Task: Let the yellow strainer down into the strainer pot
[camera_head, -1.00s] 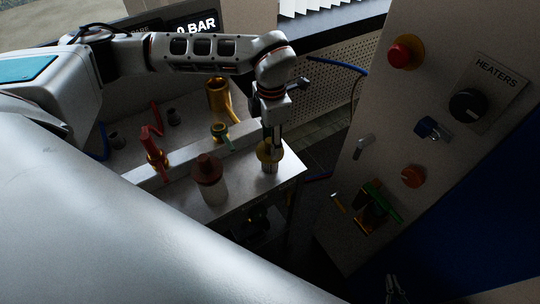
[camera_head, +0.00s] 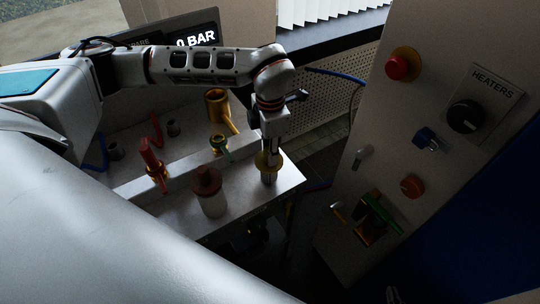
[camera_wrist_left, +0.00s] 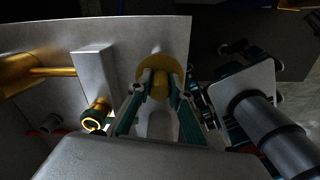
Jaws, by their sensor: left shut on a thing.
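The yellow strainer (camera_head: 267,161) has a round yellow top and a pale metallic lower part below it. It appears upright over the right end of the bench. My left gripper (camera_head: 270,146) is shut on its top from above; the wrist view shows the fingers (camera_wrist_left: 160,98) around the yellow top (camera_wrist_left: 155,68). I cannot tell whether its lower end touches the bench. A small brass fitting with a green ring (camera_head: 219,145) stands to its left and shows an open mouth in the wrist view (camera_wrist_left: 95,119). I cannot tell which vessel is the strainer pot.
A brown-capped pale jar (camera_head: 209,196) stands left of the strainer. A larger brass pot with a slanting tube (camera_head: 216,104) is behind, and a red-handled valve (camera_head: 152,158) is farther left. The heaters panel (camera_head: 365,150) rises to the right, beyond the bench edge.

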